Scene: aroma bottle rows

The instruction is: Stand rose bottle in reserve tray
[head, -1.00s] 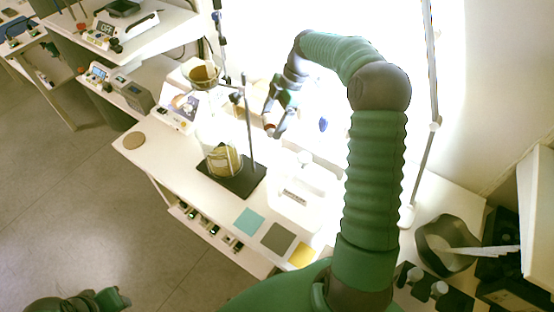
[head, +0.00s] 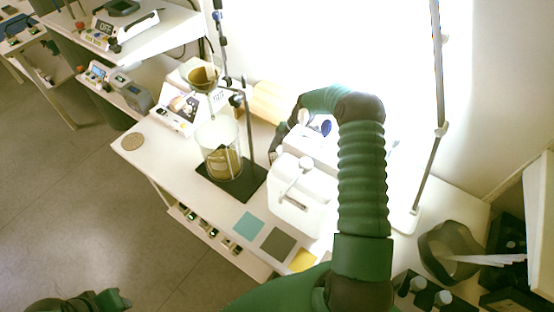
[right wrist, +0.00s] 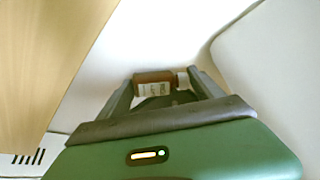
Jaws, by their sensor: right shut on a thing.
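In the right wrist view my right gripper (right wrist: 161,84) is shut on a small reddish-brown bottle (right wrist: 152,77) with a pale label and a whitish cap. The bottle lies crosswise between the fingers in that view, and its lower part is hidden by the gripper. In the head view only a dark part of the right wrist (head: 279,143) shows, behind the white box; the fingers and bottle are hidden. My left gripper (head: 115,299) is at the bottom left, away from the bench, its jaws unclear. I cannot make out the reserve tray.
A white box (head: 290,213) with a handle stands by my right arm. Left of it, a glass vessel (head: 212,135) and a stand with a rod (head: 248,135) occupy a black base. A wooden block (head: 267,97) is behind. Teal (head: 249,222), grey and yellow squares lie in front.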

